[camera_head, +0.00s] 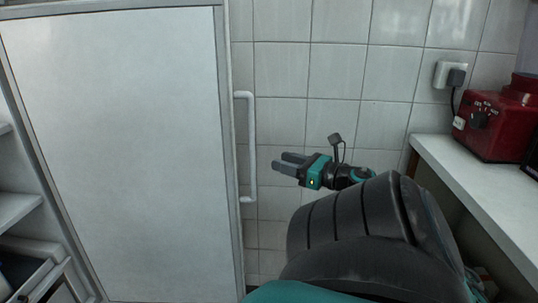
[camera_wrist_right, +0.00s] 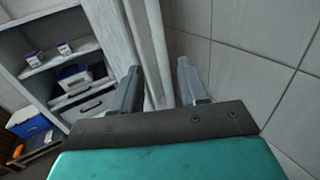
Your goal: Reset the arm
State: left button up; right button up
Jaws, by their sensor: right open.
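My right gripper (camera_head: 283,164) is raised in front of the tiled wall, just right of a white cabinet door's handle in the head view. Its grey fingers point left and are apart and empty. In the right wrist view the two fingers (camera_wrist_right: 158,85) show apart, with the pale cabinet edge and handle seen beyond the gap. I cannot tell whether a finger touches the handle. My black arm fills the lower right of the head view. My left gripper is not in view.
A red appliance (camera_head: 492,125) sits on a white counter (camera_head: 470,185) at right. Open shelves (camera_wrist_right: 55,50) hold small cups and a blue box (camera_wrist_right: 75,77).

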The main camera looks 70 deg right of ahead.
jog(key=shift+v, duration=1)
